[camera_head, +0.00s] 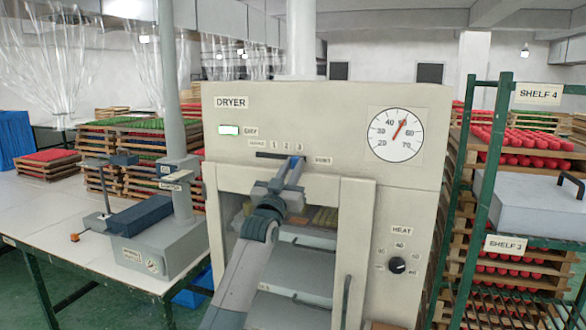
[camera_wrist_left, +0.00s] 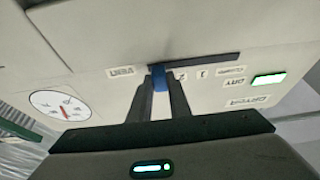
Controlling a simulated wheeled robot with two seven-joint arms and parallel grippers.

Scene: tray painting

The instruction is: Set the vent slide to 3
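The vent slide is a blue knob (camera_head: 292,163) in a dark horizontal slot (camera_head: 267,155) on the dryer's front, below the marks 1, 2 and 3. The knob is near the slot's right end, by the 3 mark; its exact alignment is hard to tell. My left gripper (camera_head: 290,167) reaches up to it from below. In the left wrist view, which is turned over, its two fingers are shut on the blue knob (camera_wrist_left: 158,79), one on each side. The long free part of the slot (camera_wrist_left: 205,62) lies on the CLOSED side. My right gripper is not in view.
The cream dryer (camera_head: 330,115) carries a round dial (camera_head: 396,134), a lit display (camera_head: 229,130) and a black heat knob (camera_head: 397,265). A white table (camera_head: 60,215) with a grey-blue device stands at left.

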